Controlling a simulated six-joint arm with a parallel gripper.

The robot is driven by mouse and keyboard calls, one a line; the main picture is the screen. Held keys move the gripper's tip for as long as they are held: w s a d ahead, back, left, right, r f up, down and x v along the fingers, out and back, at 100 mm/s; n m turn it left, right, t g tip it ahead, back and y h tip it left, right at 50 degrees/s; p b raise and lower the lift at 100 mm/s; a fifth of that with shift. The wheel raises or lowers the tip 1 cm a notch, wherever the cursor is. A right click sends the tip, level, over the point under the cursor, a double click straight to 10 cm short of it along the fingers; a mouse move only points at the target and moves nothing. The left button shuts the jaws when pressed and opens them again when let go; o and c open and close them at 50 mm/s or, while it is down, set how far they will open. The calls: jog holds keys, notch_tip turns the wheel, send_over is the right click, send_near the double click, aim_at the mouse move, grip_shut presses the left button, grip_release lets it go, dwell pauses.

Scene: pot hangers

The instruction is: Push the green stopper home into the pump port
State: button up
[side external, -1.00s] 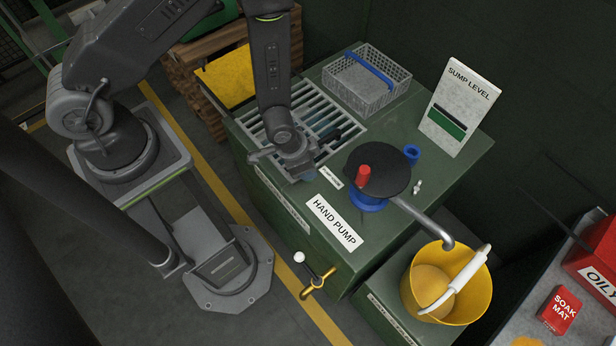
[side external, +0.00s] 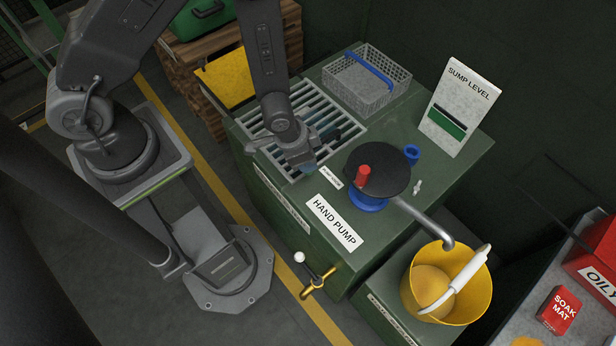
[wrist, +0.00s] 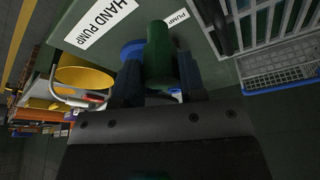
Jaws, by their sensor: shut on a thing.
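My gripper (side external: 308,169) is over the green cabinet top, beside the slotted grate and left of the hand pump. In the wrist view its two blue fingers (wrist: 159,82) are shut on the green stopper (wrist: 158,48), a dark green cylinder extending away from the camera. The stopper is hidden in the side view. The hand pump (side external: 377,170) has a black disc top, a red knob and a blue base. A small white label (side external: 331,177) lies between gripper and pump. I cannot make out the port opening, nor whether the stopper touches it.
A grey basket (side external: 366,82) with a blue handle and a sump level sign (side external: 459,105) stand at the back. The slotted grate (side external: 289,118) lies left. A yellow bucket (side external: 408,296) sits under the pump spout (side external: 428,222). A small blue ring (side external: 411,153) is behind the pump.

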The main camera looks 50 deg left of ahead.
jog(key=shift+r, duration=0.25)
jog(key=w+a+r+n+y, duration=0.1)
jog(key=w+a+r+n, duration=0.35)
jog(key=w+r, duration=0.75)
jog(key=w+d+f+m, duration=0.2)
jog(key=w+d+f, duration=0.1)
jog(key=w+d, duration=0.4)
jog(key=w+d+f+m+h, duration=0.1)
jog(key=w+d+f+m, duration=0.1)
jog(key=w+d+f, duration=0.2)
jog(key=w+d, duration=0.3)
jog(key=d, duration=0.2)
jog(key=shift+d+m, duration=0.3)
jog(key=shift+m, duration=0.05)
jog(key=shift+s, duration=0.1)
jog(key=shift+f, duration=2.85)
